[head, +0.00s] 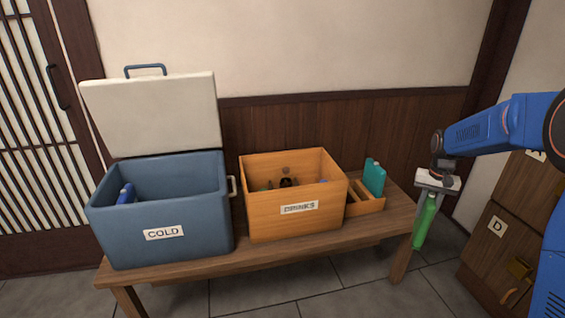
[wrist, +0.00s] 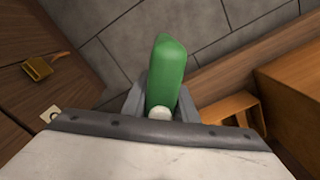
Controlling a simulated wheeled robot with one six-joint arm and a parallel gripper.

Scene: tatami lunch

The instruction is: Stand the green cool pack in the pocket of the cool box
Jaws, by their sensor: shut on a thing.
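My gripper (head: 432,192) is shut on the green cool pack (head: 424,222), which hangs below it, off the right end of the bench. In the wrist view the green cool pack (wrist: 166,72) points away between the two fingers, with a small white cap near the palm. The cool box (head: 160,205) is blue, labelled COLD, and stands on the left of the bench with its white lid (head: 152,112) raised. A blue item (head: 126,193) shows inside at its left wall. The pocket cannot be made out, and most of the box's floor is hidden.
An orange DRINKS crate (head: 292,222) with dark items inside stands mid-bench. The wooden bench (head: 250,252) ends left of my gripper.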

